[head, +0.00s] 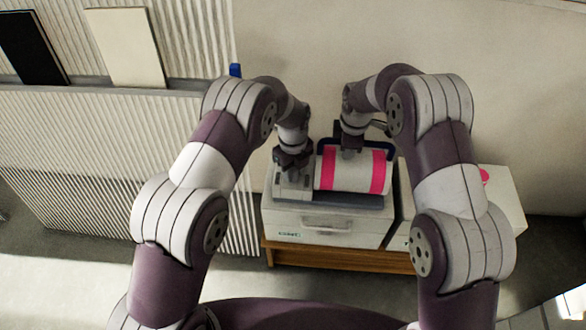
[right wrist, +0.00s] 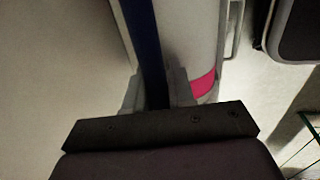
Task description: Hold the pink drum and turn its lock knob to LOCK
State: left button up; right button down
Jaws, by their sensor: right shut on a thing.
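The pink drum (head: 343,172) is a white cylinder with pink bands, lying across the top of a pale machine. Its white side and one pink band (right wrist: 203,86) also show in the right wrist view. My right gripper (head: 349,150) is at the drum's far upper side, shut on a dark blue bar (right wrist: 145,40) that runs along the drum. My left gripper (head: 293,163) points down over the grey block (head: 292,187) at the drum's left end. The lock knob and its marking cannot be made out; my left gripper covers that spot. The left jaws are too small to read.
The machine's pale body (head: 325,228) has a front handle and rests on a wooden stand (head: 335,257). A second pale box (head: 505,190) with a pink spot stands to its right. A ribbed panel (head: 120,150) is at left, and a wall is close behind.

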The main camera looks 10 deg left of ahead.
pick_arm(q)
jog(key=o, duration=0.4)
jog(key=shift+o, duration=0.2)
notch_tip(320, 180, up, 12)
pick_arm(e)
jog(key=c, duration=0.9)
grip_release()
